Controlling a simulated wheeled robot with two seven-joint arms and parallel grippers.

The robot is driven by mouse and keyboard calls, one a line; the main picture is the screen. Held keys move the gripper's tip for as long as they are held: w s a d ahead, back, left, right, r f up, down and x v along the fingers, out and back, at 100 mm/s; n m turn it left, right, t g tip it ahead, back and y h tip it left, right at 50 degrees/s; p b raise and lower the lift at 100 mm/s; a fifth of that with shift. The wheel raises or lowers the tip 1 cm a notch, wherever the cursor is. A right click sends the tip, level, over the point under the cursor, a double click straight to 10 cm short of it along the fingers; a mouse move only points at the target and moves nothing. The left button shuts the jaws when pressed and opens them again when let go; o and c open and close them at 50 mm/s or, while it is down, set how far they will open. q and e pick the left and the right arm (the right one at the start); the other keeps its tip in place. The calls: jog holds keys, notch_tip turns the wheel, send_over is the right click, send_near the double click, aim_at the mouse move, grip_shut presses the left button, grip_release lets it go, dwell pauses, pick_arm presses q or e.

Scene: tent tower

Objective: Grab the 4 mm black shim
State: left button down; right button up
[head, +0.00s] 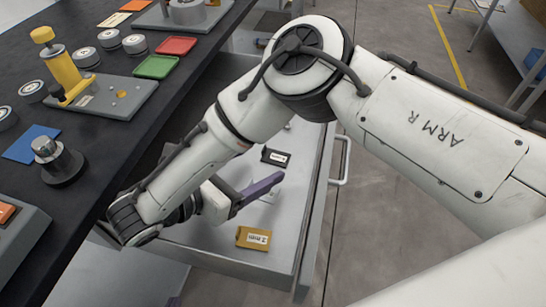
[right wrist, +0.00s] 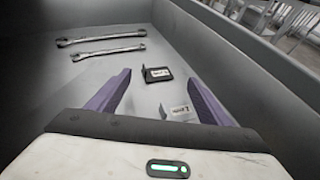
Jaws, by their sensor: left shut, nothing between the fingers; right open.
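The black shim (head: 275,157) lies flat in the open drawer. It has a white label too small to read surely. It also shows in the right wrist view (right wrist: 158,74), ahead of and between the purple fingertips, touching neither. My right gripper (head: 258,188) is open and empty inside the drawer, on the near side of the black shim; its fingers also show in the right wrist view (right wrist: 160,84).
A pale grey shim (right wrist: 177,111) lies nearer, between the right fingers. A yellow-brown shim (head: 253,238) lies near the drawer's front end. Two wrenches (right wrist: 100,40) lie deeper in the drawer (head: 208,240). Its walls rise around the gripper. The dark bench (head: 105,155) stands at left.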

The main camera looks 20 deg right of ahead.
aim_at(269, 162)
jog(key=x, duration=0.2)
jog(key=b+x, duration=0.1)
jog(key=x, duration=0.2)
jog(key=shift+w+d, duration=0.15)
jog(key=shift+w, duration=0.3)
jog(key=shift+f, duration=0.1)
grip_shut()
jog(key=shift+s, duration=0.1)
